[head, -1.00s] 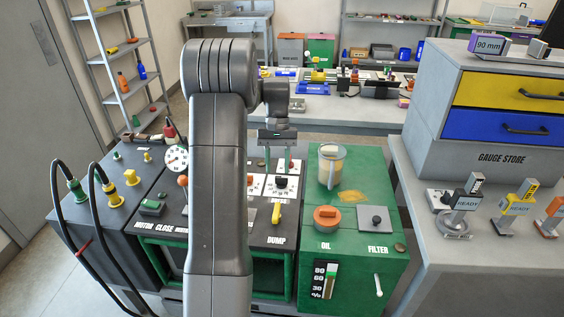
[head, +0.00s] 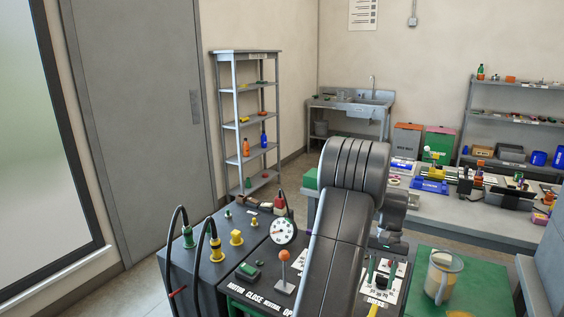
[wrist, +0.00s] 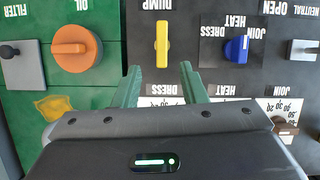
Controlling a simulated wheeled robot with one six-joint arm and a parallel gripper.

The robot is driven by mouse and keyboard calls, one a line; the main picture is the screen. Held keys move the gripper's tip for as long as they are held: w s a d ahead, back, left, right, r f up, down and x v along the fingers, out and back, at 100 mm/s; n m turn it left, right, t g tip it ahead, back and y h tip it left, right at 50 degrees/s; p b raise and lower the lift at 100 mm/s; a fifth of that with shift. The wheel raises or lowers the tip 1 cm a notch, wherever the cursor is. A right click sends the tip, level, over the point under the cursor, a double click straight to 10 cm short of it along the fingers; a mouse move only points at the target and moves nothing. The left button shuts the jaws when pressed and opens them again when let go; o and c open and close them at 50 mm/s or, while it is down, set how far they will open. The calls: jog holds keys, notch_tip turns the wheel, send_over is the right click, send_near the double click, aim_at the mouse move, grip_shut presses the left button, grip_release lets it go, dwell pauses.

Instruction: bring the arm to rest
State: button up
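My arm rises in front of the cart in the head view. My gripper (head: 381,272) hangs over the cart's dark control panel, partly hidden behind my arm. In the wrist view my gripper (wrist: 160,68) shows two green fingers held apart with nothing between them. Beyond the fingertips is a yellow DUMP lever (wrist: 162,42). A blue knob (wrist: 238,48) lies to its right. An orange OIL knob (wrist: 76,48) lies to its left on the green panel. I cannot tell how high the fingertips are above the panel.
A jug (head: 442,275) stands on the green panel right of my gripper. Black hoses rise from yellow (head: 215,250) and green (head: 188,237) fittings at the left. An orange-topped lever (head: 284,270) stands near my arm. A workbench (head: 480,215) stands behind.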

aim_at(373, 314)
jog(key=x, duration=0.9)
jog(key=shift+a+f+p, duration=0.15)
jog(key=shift+f+p, duration=0.05)
jog(key=shift+p, duration=0.15)
jog(key=shift+r, duration=0.1)
jog(key=b+v, duration=0.1)
jog(key=v, duration=1.2)
jog(key=p+x, duration=0.1)
jog(key=x, duration=1.2)
jog(key=shift+s+a+f, duration=0.1)
jog(key=shift+s+f, duration=0.1)
jog(key=shift+f, duration=0.05)
jog(key=shift+w+r+n, duration=0.15)
jog(key=shift+w+n, duration=0.05)
jog(key=shift+n, duration=0.5)
jog(key=n+h, duration=0.1)
jog(key=n, duration=0.1)
jog(key=n+h, duration=0.1)
jog(key=n, duration=0.2)
jog(key=shift+a+g+h, duration=0.1)
jog(key=shift+g+h, duration=0.2)
jog(key=shift+n, duration=0.3)
jog(key=shift+r, duration=0.15)
